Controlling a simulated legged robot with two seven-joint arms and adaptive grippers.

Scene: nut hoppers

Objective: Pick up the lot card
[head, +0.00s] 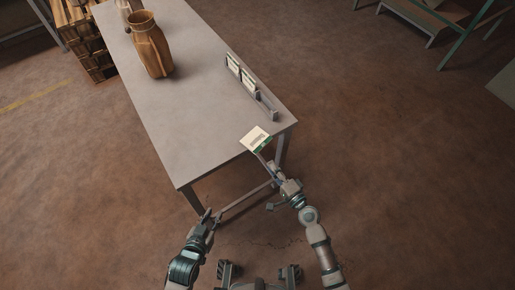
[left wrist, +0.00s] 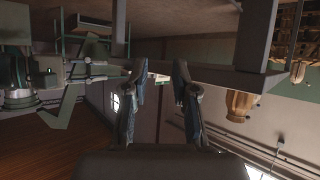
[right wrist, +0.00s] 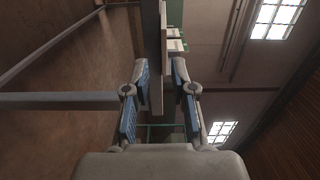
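The lot card (head: 256,137), white with dark print and a green band along one edge, is at the near right corner of the grey table (head: 190,130). I cannot tell how far it overhangs the edge. My right gripper (head: 268,186) is just below and in front of the card. In the right wrist view its fingers (right wrist: 160,75) are apart, with a table-like slab between them; I cannot clearly make out the card there. My left gripper (head: 208,216) is lower left, off the table's near edge; the left wrist view shows its fingers (left wrist: 156,80) open and empty.
A rack (head: 250,85) with white cards stands along the table's right side. A brown jar (head: 150,45) stands toward the far end. A wooden crate (head: 82,40) is left of the table. The near left tabletop is clear.

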